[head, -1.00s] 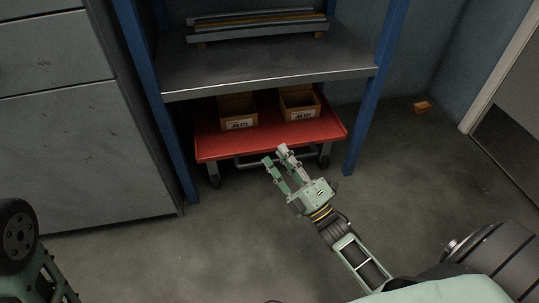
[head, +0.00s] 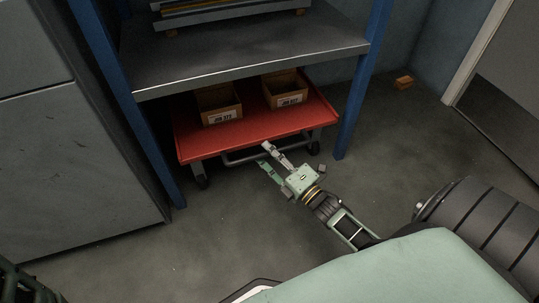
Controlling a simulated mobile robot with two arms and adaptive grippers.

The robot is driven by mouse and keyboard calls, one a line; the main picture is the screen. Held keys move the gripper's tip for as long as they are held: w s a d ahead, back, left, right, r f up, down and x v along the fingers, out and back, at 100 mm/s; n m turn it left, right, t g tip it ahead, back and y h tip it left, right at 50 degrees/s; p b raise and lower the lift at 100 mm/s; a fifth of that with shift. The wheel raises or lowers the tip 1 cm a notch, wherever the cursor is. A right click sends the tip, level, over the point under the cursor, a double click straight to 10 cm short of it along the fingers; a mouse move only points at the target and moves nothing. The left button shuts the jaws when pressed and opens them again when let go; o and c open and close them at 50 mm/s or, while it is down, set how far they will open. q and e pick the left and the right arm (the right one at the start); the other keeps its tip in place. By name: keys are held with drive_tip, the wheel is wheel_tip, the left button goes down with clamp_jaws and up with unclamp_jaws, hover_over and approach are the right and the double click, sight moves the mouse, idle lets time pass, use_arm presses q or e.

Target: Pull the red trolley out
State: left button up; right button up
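The red trolley (head: 262,127) stands under the grey shelf, between the blue posts, with its front edge facing me. A grey bar handle (head: 243,158) runs below the front edge of its tray. My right gripper (head: 266,155) is at the front of the trolley, its two fingers apart and pointing at the bar's right part. I cannot tell whether the fingers touch the bar or lie around it. Of my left arm only a dark part shows at the lower left edge; its gripper is out of view.
Two open cardboard boxes, one on the left (head: 220,104) and one on the right (head: 284,90), sit on the trolley. Blue posts (head: 352,107) flank it. A grey cabinet (head: 75,165) stands at left. The floor in front is clear.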

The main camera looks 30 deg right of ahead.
drive_tip(key=shift+w, duration=0.1)
clamp_jaws()
idle(0.6)
